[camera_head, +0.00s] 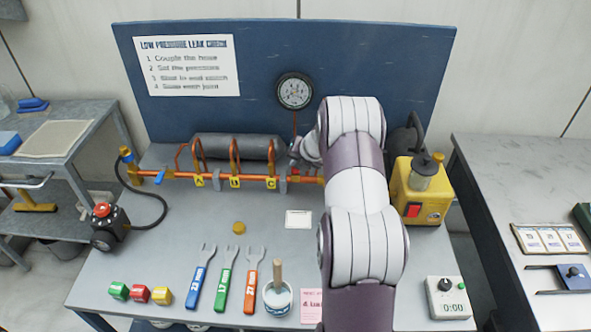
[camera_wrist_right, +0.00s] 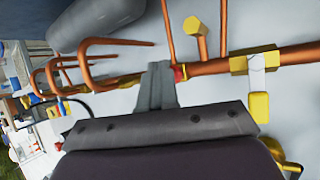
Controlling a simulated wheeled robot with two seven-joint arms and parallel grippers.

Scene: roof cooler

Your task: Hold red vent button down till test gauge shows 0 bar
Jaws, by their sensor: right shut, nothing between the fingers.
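The test gauge (camera_head: 294,91) is a round dial on the blue back board; its needle is too small to read. A thin red-orange line runs down from it to the copper pipe (camera_head: 232,178). My right gripper (camera_wrist_right: 160,68) is shut and empty, its fingertips at the copper pipe in the wrist view. A small red button-like part with a yellow edge (camera_wrist_right: 180,73) sits right beside the fingertips; I cannot tell whether they touch or press it. In the head view my right arm covers much of this spot. My left gripper is not in view.
Hoops marked A, B, C stand along the pipe before a grey cylinder (camera_head: 238,147). A black device with a red knob (camera_head: 102,211) is at left, a yellow pump (camera_head: 421,190) at right. Spanners, a brush pot (camera_head: 278,297) and a timer (camera_head: 449,297) lie in front.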

